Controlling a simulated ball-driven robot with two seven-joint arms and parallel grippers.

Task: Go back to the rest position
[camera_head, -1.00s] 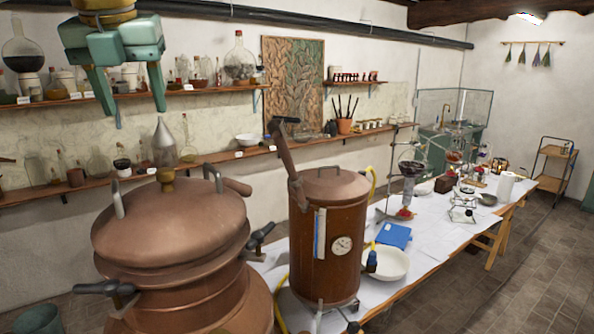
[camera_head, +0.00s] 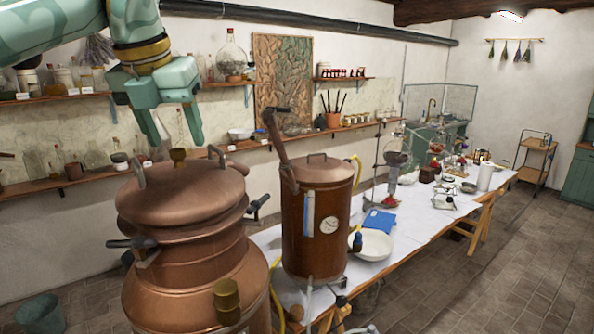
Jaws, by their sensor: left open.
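My left gripper (camera_head: 176,132) comes in from the upper left on a green arm with a brass-coloured wrist band. Its two fingers point down and stand apart, with nothing between them. In the picture it appears just above the domed lid (camera_head: 180,195) of the large copper still (camera_head: 190,270). My right gripper is not in view.
A copper cylinder (camera_head: 308,235) with a gauge stands right of the still. The long white table (camera_head: 425,215) holds a white bowl (camera_head: 372,244), a blue folder (camera_head: 379,221) and glassware. Wall shelves (camera_head: 225,147) run behind. The floor (camera_head: 500,260) at right is clear.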

